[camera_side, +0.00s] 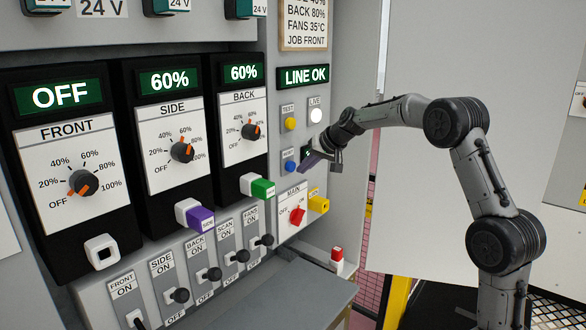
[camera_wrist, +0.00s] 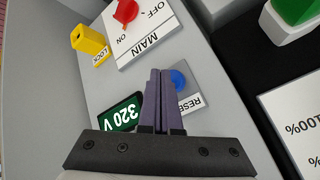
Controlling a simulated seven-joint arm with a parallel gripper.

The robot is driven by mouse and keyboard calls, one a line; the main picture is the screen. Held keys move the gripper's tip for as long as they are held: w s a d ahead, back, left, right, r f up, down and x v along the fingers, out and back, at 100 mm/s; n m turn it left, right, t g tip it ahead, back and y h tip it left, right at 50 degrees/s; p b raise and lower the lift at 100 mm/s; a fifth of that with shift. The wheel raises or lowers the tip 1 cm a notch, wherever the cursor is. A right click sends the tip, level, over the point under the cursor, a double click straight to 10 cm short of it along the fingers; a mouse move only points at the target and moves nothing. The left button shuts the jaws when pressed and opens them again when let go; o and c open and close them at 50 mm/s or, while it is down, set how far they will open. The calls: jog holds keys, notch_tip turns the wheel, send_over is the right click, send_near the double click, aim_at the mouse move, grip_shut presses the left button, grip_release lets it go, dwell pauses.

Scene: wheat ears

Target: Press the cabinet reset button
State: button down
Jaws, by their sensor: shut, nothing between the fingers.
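The blue reset button (camera_side: 290,167) sits on the grey cabinet panel, under a small label. In the wrist view the blue button (camera_wrist: 179,80) shows just right of my fingertips, beside the "RESE" lettering, its left edge partly covered by the fingers. My gripper (camera_side: 302,171) has its purple fingers together and empty, close to the panel just right of the button in the side view. The fingertips (camera_wrist: 160,72) also show in the wrist view, pointing at the panel beside the button. I cannot tell whether they touch the panel.
The red MAIN switch (camera_side: 297,215) and yellow LOCK piece (camera_side: 319,204) are below the button. A yellow test button (camera_side: 291,124) and white live lamp (camera_side: 315,115) are above. A 320 V display (camera_wrist: 121,112) lies left of my fingers. Dial modules fill the cabinet's left.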

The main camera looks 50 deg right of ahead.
jog(key=shift+s, duration=0.15)
jog(key=shift+s, duration=2.4)
